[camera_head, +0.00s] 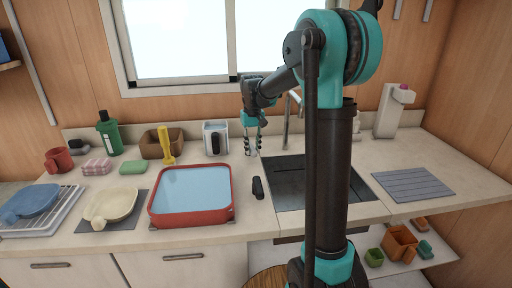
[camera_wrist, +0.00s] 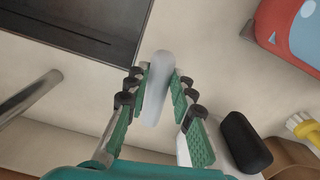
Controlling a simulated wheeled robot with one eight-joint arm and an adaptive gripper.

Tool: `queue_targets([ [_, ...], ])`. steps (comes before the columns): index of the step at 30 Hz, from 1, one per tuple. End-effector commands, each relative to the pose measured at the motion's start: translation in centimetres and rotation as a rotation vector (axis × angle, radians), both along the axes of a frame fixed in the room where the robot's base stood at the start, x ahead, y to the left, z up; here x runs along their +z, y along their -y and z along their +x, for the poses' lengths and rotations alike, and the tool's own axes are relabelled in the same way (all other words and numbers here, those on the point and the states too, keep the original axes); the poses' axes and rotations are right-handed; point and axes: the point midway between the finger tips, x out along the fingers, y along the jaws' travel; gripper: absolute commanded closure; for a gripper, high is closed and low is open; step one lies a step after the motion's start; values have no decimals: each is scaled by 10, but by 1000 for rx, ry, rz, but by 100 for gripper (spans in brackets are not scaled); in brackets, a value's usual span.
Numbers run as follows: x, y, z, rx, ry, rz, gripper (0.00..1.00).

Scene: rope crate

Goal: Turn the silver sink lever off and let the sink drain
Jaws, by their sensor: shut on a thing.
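The silver sink lever (camera_wrist: 157,85) stands between my gripper's fingers in the wrist view, pale and rounded at its end. My gripper (camera_head: 252,148) is shut on it, behind the left back corner of the sink in the head view. Its green finger pads (camera_wrist: 155,100) flank the lever. The dark sink (camera_head: 288,204) is right of the gripper, partly hidden by my arm; its corner also shows in the wrist view (camera_wrist: 80,40). I cannot tell the water level in it. The silver faucet (camera_head: 286,128) rises behind the sink, partly hidden by my arm.
A red basin of water (camera_head: 190,221) stands left of the sink, with a small black object (camera_head: 258,188) between them. A white jug with a black handle (camera_head: 215,138) stands close left of the gripper. A grey ridged mat (camera_head: 413,184) lies right of the sink.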

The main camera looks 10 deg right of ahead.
Motion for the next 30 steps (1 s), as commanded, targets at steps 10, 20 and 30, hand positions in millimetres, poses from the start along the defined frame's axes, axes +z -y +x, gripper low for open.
queue_targets([
  [10, 0, -10, 0, -138, 0, 0, 100],
  [20, 0, -11, 0, -165, 1, 1, 100],
  [30, 0, -11, 0, -164, 1, 1, 62],
])
